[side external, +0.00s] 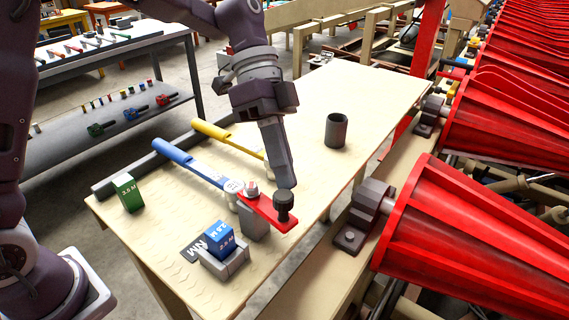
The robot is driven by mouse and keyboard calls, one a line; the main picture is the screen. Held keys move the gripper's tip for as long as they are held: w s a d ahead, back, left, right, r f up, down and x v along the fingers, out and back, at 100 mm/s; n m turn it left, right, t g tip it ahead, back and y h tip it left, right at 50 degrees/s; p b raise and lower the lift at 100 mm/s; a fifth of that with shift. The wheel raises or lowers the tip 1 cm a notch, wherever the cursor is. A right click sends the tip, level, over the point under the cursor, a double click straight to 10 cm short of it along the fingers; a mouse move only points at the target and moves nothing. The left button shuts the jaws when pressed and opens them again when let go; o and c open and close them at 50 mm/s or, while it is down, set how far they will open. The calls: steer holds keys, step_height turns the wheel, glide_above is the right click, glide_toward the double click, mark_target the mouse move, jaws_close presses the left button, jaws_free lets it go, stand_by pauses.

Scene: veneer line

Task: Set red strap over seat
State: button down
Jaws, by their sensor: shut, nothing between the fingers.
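The red strap (262,209) lies flat across the top of a grey block (252,228) on the pale table. A light metal nut or bolt head (252,190) stands at the strap's left end. A dark knob (284,203) stands upright at its right end. My gripper (287,184) points down with its fingers shut and empty, right above the dark knob. I cannot tell whether the fingertips touch the knob. Which part is the seat is not clear; the strap hides the top of the grey block.
A blue-handled tool (188,163) and a yellow-handled tool (222,136) lie behind the strap. A blue block (219,238) sits in a grey holder (224,262). A green block (128,193) stands at the left. A dark cup (336,130) stands farther back. Red rollers (470,225) flank the table's right.

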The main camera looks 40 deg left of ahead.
mark_target(266, 216)
steer(key=m, duration=0.1)
steer(key=s+m+g+y, duration=0.1)
steer(key=m, duration=0.1)
steer(key=shift+s+d+g, duration=0.25)
steer(key=shift+g, duration=0.15)
steer(key=m+y, duration=0.1)
steer(key=m, duration=0.1)
steer(key=s+m+g+y, duration=0.1)
steer(key=m, duration=0.1)
steer(key=shift+s, duration=0.3)
steer(key=shift+s+a, duration=0.25)
steer(key=shift+s, duration=0.4)
steer(key=shift+s+a+m+g+y, duration=0.4)
steer(key=shift+s+a+m+y, duration=0.3)
steer(key=shift+s+a+m, duration=0.3)
steer(key=shift+s, duration=0.1)
steer(key=v, duration=0.7)
